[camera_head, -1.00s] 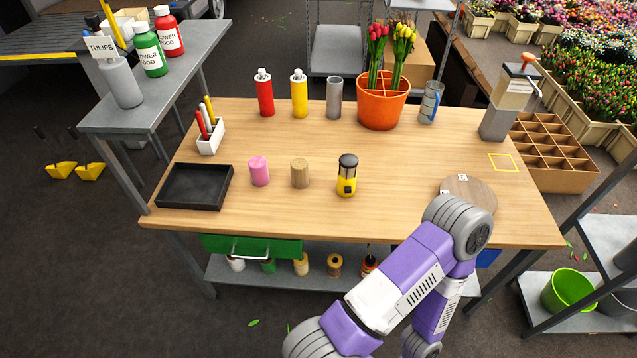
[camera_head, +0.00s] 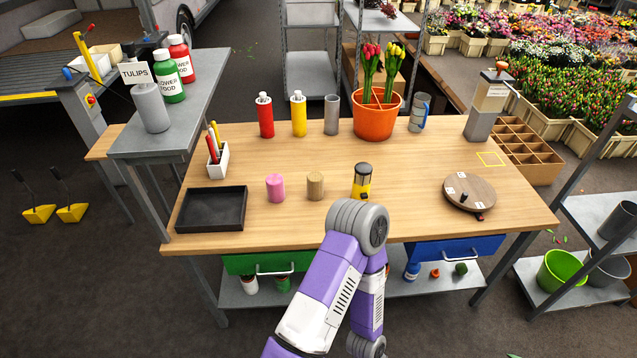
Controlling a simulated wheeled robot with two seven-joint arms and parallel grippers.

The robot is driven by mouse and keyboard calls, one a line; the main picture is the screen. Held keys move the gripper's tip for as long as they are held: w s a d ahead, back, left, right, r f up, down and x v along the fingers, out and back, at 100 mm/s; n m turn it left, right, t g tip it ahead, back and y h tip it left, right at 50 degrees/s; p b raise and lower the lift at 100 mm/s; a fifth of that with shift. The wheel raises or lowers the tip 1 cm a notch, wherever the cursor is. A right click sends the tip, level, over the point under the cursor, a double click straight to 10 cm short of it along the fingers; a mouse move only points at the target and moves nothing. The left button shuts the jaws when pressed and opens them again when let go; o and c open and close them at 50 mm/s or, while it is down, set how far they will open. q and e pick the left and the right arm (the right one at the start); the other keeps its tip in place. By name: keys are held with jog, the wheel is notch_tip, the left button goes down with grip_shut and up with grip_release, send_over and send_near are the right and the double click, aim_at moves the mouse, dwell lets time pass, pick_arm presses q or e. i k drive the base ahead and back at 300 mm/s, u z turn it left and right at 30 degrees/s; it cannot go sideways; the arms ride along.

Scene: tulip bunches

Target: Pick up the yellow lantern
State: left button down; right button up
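The yellow lantern (camera_head: 361,187), with a black top and a dark front, stands upright on the wooden table (camera_head: 400,160) near the front middle. Its lower part is close behind my purple and white arm in the picture, with a rounded grey joint just below it. This arm comes in from the bottom of the picture. No gripper fingers show, so neither gripper can be seen and nothing held is visible.
A wooden cylinder (camera_head: 315,186) and a pink cylinder (camera_head: 275,188) stand left of the lantern. A black tray (camera_head: 211,228) lies at the front left, a round turntable (camera_head: 470,186) at the right. An orange tulip pot (camera_head: 376,117) stands behind.

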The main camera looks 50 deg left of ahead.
aim_at(361, 180)
jog(key=u, duration=1.65)
